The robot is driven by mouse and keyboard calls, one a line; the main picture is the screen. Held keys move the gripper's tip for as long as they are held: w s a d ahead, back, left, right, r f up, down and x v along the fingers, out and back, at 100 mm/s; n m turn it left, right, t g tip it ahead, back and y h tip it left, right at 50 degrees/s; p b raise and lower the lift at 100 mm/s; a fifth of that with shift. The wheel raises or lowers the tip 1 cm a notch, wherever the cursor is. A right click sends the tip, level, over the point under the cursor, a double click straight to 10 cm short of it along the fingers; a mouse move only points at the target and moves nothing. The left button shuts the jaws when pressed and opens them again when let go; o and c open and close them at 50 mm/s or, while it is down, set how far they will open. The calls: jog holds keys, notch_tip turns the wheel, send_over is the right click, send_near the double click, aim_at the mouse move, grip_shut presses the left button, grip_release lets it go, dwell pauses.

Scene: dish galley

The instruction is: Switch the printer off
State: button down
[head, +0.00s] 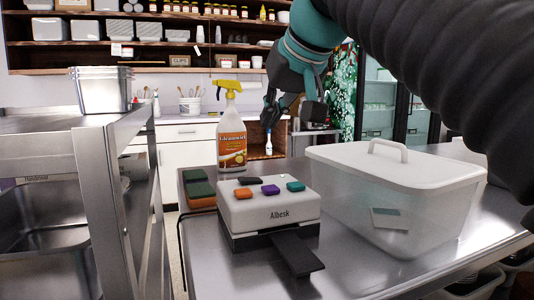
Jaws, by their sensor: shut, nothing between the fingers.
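The printer (270,212) is a white box marked "Albesk" on a dark base, standing on the steel counter. A black tongue (290,252) sticks out of its front. Its top carries an orange button (243,193), a purple button (270,189), a teal button (295,186) and a black one (249,181). A small green light (283,176) glows near the back of the top. My gripper (269,124) is shut and empty, pointing down above and behind the printer, apart from it. Its fingertips are small and hard to make out.
A spray bottle (231,140) stands behind the printer, and green and orange sponges (199,190) lie to its left. A lidded translucent bin (395,205) stands close on the right. A steel rack (100,190) is at the left. The counter in front of the printer is clear.

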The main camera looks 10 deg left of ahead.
jog(key=shift+a, duration=0.3)
jog(key=shift+f, duration=0.1)
jog(key=b, duration=0.2)
send_over(248, 186)
jog(key=f, duration=0.4)
jog(key=d+f, duration=0.1)
jog(key=f, duration=0.1)
jog(key=shift+s+f, duration=0.1)
jog(key=shift+f, duration=0.15)
jog(key=shift+a+f+b, duration=0.15)
jog(key=shift+f+b, duration=0.05)
jog(key=shift+f, duration=0.4)
jog(key=shift+a+f+b, duration=0.15)
jog(key=shift+f, duration=0.45)
jog(key=shift+a+f, duration=0.15)
jog(key=shift+f, duration=0.8)
